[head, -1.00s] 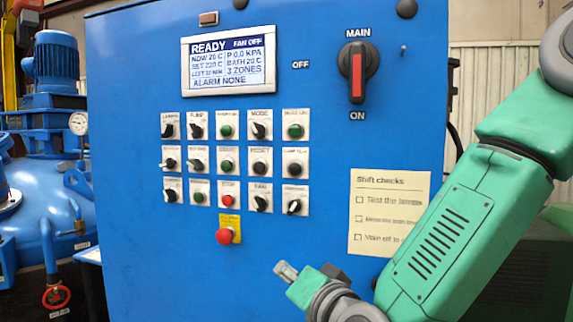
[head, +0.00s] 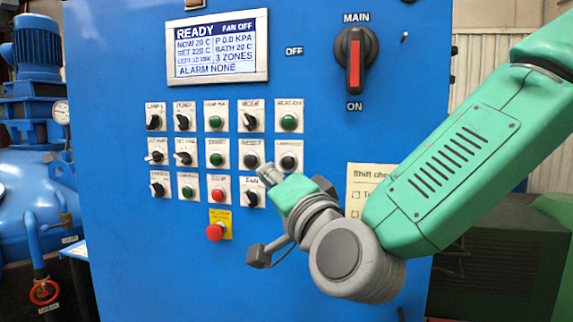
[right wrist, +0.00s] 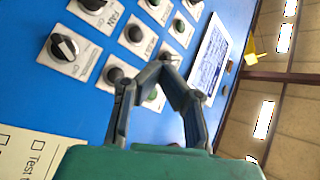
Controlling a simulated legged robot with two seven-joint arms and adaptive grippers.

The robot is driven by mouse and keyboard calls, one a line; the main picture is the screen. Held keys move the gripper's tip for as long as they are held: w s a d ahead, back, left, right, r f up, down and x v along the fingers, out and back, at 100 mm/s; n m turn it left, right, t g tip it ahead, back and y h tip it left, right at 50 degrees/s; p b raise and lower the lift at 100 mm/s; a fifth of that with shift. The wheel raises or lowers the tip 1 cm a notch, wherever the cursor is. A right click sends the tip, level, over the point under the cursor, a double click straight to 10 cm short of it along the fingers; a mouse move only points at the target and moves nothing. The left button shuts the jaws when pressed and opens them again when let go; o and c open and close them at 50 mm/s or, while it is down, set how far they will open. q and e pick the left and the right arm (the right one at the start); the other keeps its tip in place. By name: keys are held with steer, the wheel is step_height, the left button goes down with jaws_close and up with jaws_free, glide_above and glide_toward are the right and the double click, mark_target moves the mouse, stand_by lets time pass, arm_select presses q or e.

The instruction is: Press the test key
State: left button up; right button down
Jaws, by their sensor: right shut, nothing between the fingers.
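The test key appears to be the dark round push-button (head: 288,161) at the right end of the panel's middle row; its small label reads roughly "LAMP TEST". In the right wrist view it seems to be the dark button (right wrist: 115,75) just left of the fingers. My right gripper (head: 268,175) is shut and empty, its tip in front of the panel just below and left of that button. Its closed fingertips also show in the right wrist view (right wrist: 162,68). I cannot tell the gap to the panel. My left gripper is not in view.
Close around are the RESET button (head: 251,161), the green heating button (head: 289,122) and the FAN knob (head: 251,198). The bottom-right knob (right wrist: 65,45) is hidden by my gripper in the head view. A red stop button (head: 215,232), main switch (head: 355,62) and paper checklist (head: 365,178) are also there.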

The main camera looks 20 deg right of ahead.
mark_target(283, 167)
steer(key=shift+w+d+p, duration=0.15)
steer(key=shift+w+d, duration=0.65)
steer(key=shift+w, duration=0.4)
steer(key=shift+w+d+p, duration=0.2)
steer(key=shift+w+d, duration=0.65)
steer(key=shift+w, duration=0.3)
steer(key=shift+w+d+p, duration=0.15)
steer(key=shift+w+d, duration=0.65)
steer(key=shift+w, duration=0.4)
steer(key=shift+w+d+r, duration=0.1)
steer(key=shift+w+d, duration=0.3)
steer(key=shift+w, duration=0.15)
steer(key=shift+s+a+b, duration=0.3)
steer(key=shift+s+a, duration=0.15)
steer(key=shift+s, duration=0.2)
steer(key=shift+s, duration=0.1)
steer(key=shift+s+a, duration=0.2)
steer(key=shift+s, duration=0.05)
steer(key=shift+s+a+b, duration=0.25)
steer(key=shift+s+a, duration=0.4)
steer(key=shift+s, duration=0.25)
steer(key=shift+s+a+b, duration=0.2)
steer(key=shift+s+a, duration=0.4)
steer(key=shift+s, duration=0.25)
